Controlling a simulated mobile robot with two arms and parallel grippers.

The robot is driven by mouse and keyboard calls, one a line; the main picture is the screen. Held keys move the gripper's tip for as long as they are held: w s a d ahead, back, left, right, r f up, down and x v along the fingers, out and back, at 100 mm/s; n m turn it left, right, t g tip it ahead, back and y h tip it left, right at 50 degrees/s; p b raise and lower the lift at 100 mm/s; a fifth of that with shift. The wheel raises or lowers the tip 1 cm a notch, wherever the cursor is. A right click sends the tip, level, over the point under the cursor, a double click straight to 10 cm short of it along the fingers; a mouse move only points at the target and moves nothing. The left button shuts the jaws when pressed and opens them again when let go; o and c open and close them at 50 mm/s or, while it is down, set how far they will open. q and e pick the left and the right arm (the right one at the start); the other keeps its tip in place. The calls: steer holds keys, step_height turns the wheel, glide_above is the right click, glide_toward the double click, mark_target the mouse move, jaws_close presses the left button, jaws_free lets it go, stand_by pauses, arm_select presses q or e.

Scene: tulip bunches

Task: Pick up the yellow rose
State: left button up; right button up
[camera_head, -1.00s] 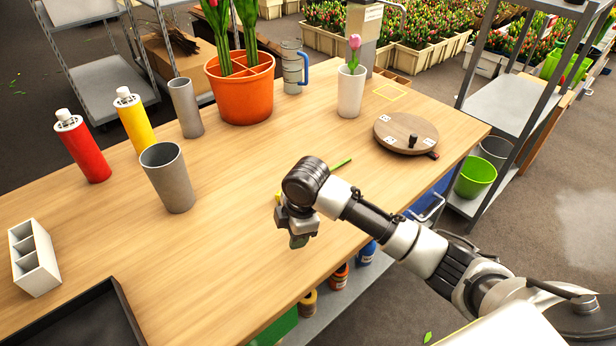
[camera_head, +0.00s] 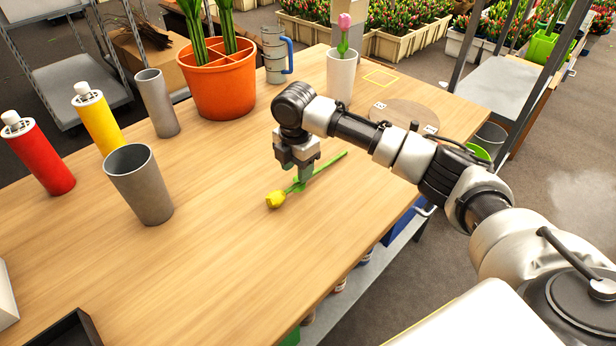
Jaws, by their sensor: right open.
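A yellow flower (camera_head: 275,200) with a green stem lies on the wooden table (camera_head: 215,260); its bloom looks more like a tulip than a rose. The bloom points to the lower left and the stem runs to the upper right. My right gripper (camera_head: 299,182) points down at the stem just behind the bloom, with its fingers open. The fingertips partly cover the stem, and I cannot tell whether they touch it. My left gripper is out of view.
Grey cups (camera_head: 140,185), a red bottle (camera_head: 38,155) and a yellow bottle (camera_head: 97,120) stand at the left. An orange pot (camera_head: 220,88), a metal mug (camera_head: 274,58), a white vase (camera_head: 340,76) with a pink tulip and a round wooden board (camera_head: 392,112) stand at the back. The front middle is clear.

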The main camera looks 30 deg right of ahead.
mark_target(296, 184)
step_height(296, 184, down, 5)
steer(key=shift+s+a+r, duration=0.1)
steer(key=shift+a, duration=0.05)
jaws_close()
